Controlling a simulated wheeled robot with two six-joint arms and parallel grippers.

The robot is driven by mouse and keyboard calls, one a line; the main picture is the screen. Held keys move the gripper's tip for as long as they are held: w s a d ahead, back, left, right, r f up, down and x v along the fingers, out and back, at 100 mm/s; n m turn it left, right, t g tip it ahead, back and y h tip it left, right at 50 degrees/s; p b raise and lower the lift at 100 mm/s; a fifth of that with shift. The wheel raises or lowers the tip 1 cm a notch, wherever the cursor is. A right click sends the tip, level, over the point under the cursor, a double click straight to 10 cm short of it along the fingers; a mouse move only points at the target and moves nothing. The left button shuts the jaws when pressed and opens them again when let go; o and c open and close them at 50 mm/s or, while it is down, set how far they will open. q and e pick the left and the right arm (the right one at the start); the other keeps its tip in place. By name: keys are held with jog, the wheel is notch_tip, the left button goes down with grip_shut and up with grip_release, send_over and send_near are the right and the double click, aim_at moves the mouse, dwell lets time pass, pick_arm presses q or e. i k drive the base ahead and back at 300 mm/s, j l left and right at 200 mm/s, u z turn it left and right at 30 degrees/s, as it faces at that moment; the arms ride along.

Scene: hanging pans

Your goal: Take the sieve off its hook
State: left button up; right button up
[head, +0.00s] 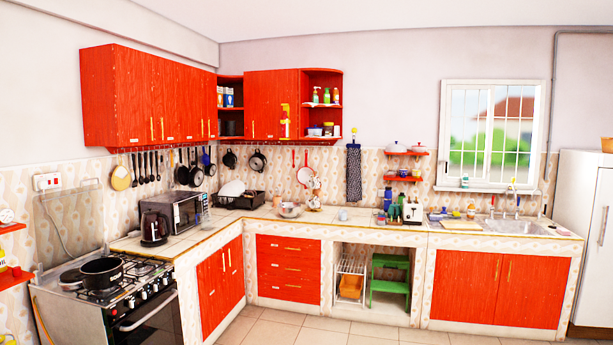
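A round thing with a red rim, a pale middle and a red handle (305,175) hangs on the tiled back wall, below the red cupboards. It looks like the sieve, but it is small and far off, and its hook is too small to make out. A stack of pale items (314,194) stands on the counter and overlaps its lower right side. Neither of my grippers is in view.
Dark pans (257,161) and several utensils hang left of it. Below are the tiled counter (345,222), a dish rack (238,200), a bowl (290,210) and a microwave (186,208). A stove (110,290) stands front left. The floor (300,328) ahead is clear.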

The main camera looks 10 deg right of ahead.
aim_at(307, 169)
jog(key=i, duration=6.25)
jog(key=i+l+u, duration=0.25)
jog(key=i+l, duration=0.05)
jog(key=i, duration=0.1)
